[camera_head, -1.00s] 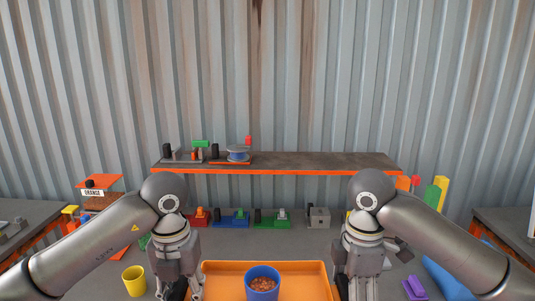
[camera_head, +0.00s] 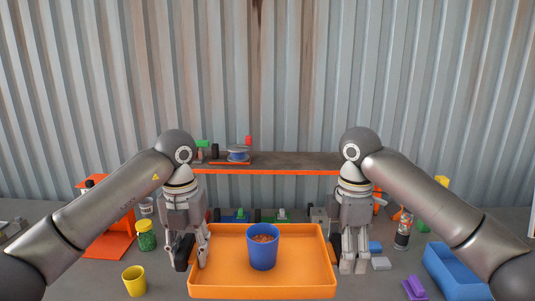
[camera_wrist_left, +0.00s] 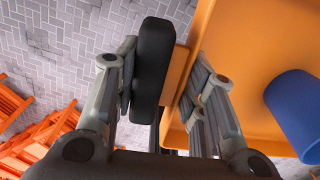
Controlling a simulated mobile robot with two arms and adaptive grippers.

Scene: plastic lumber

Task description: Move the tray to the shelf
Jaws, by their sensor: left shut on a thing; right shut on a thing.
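The orange tray (camera_head: 262,290) is at the lower middle of the head view, with a blue cup (camera_head: 262,249) of brown bits standing in it. My left gripper (camera_head: 191,262) is shut on the tray's left wall. In the left wrist view, the tray rim (camera_wrist_left: 176,72) lies between the fingers of this gripper (camera_wrist_left: 165,95), and part of the blue cup (camera_wrist_left: 296,112) shows. My right gripper (camera_head: 346,266) is at the tray's right wall and shut on it; the exact contact is partly hidden. The grey shelf (camera_head: 300,160) with an orange front edge is behind, higher in the picture.
A spool (camera_head: 238,155) and small items occupy the shelf's left part; its middle looks clear. A yellow cup (camera_head: 134,280) and green jar (camera_head: 146,238) stand left of the tray. A blue bin (camera_head: 452,272), purple block (camera_head: 414,288) and spray can (camera_head: 403,232) are right.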

